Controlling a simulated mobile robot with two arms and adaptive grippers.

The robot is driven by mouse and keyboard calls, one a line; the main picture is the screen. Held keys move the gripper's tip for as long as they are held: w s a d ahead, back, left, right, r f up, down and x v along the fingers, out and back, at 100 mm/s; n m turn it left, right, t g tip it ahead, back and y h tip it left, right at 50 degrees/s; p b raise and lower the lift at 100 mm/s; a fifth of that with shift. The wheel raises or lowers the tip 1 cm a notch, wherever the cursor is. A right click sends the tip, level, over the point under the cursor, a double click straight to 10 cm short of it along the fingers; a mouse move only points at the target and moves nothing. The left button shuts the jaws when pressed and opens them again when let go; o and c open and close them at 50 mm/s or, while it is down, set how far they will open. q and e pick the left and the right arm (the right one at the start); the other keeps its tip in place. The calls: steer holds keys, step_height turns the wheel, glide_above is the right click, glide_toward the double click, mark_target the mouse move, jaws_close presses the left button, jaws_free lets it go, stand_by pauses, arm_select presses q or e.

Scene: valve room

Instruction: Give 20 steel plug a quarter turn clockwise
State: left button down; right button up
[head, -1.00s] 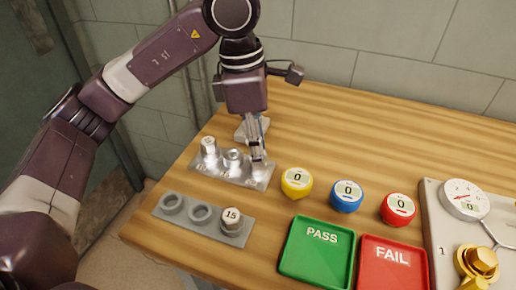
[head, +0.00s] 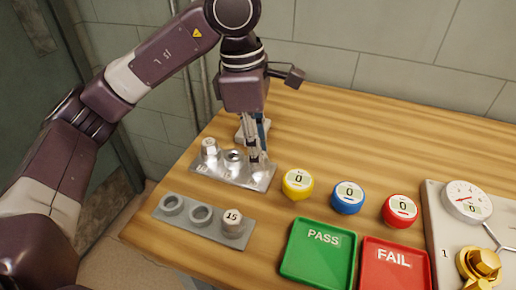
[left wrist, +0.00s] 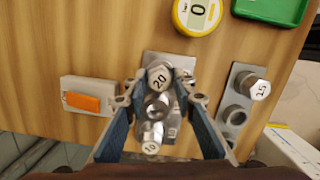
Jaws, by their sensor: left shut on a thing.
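The steel plug marked 20 (left wrist: 158,78) stands at one end of the shiny metal plate (head: 226,174), its hex top showing between my fingers in the left wrist view. In the head view it is mostly hidden by my fingers at the plate's right end. My left gripper (head: 256,154) points down over that end and is shut on the 20 plug; it also shows in the left wrist view (left wrist: 160,99). My right gripper is not in view.
Another steel plug (head: 209,146) stands at the plate's left end. A grey rack (head: 196,224) holds a plug marked 15 (head: 233,222). Yellow (head: 298,184), blue (head: 348,197) and red (head: 399,210) dials stand to the right. A block with an orange part (left wrist: 82,102) lies near the plate.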

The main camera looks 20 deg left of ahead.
arm_select(q)
steer(key=shift+s+f, duration=0.1)
steer(key=shift+f, duration=0.15)
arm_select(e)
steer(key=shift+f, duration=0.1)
arm_select(q)
steer(key=shift+m, duration=1.5)
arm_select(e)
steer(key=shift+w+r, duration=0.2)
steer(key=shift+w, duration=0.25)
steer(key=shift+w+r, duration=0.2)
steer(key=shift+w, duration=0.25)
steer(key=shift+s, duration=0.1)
arm_select(q)
steer(key=shift+m+g, duration=0.3)
steer(key=shift+m, duration=1.2)
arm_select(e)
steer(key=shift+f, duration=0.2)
